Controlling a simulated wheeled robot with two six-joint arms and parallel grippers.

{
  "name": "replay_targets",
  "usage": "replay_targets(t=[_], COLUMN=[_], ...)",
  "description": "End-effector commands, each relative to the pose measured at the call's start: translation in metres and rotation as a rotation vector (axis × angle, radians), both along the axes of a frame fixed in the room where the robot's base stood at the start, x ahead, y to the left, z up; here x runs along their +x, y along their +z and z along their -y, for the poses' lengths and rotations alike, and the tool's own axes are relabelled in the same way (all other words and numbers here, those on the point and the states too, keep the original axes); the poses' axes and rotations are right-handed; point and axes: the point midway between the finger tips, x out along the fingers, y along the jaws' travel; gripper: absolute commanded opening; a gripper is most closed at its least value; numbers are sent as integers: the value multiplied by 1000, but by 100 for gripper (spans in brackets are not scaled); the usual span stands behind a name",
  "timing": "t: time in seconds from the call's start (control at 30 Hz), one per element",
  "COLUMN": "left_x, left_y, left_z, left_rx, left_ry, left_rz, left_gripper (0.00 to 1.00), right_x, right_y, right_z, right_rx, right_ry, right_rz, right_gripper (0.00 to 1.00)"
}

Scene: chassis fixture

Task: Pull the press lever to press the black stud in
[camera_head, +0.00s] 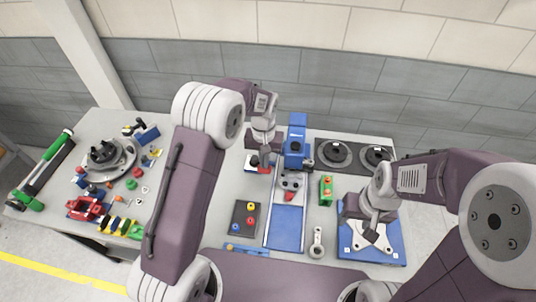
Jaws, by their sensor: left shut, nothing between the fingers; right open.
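The blue press (296,147) stands upright at the back middle of the table. A dark part shows at its right side, but I cannot tell whether it is the lever. A grey chassis piece (291,182) with dark round spots lies in front of the press; I cannot make out which spot is the black stud. My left gripper (264,164) is shut and empty, pointing down just left of the press, apart from it. My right gripper (371,233) is open and empty above a white plate (358,243) on a blue board (393,236) at the right.
A blue track (287,228) runs forward from the press. A dark tray (245,219) with coloured rings, a green block (326,190) and a grey link (317,243) lie nearby. Two round dark discs (333,153) (375,155) sit at the back right. Parts clutter the left.

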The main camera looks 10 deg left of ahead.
Motion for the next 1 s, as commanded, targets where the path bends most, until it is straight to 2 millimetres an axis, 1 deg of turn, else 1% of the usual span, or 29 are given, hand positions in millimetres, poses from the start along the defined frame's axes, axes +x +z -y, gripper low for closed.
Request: replay_targets(t=[0.03, 0.2, 0.57, 1.0], left_x=[0, -2, -4, -6], left_y=[-4, -9, -10, -24], left_z=[0, 0, 0, 0], left_rx=[0, 0, 0, 0], left_ry=[0, 0, 0, 0], left_rz=[1, 2, -1, 0], left_gripper=[0, 0, 0, 0], right_x=[0, 0, 0, 0], right_y=[-3, -7, -7, -15], right_z=[0, 0, 0, 0], right_rx=[0, 0, 0, 0], right_ry=[0, 0, 0, 0], right_rz=[0, 0, 0, 0], right_gripper=[50, 50, 50, 50])
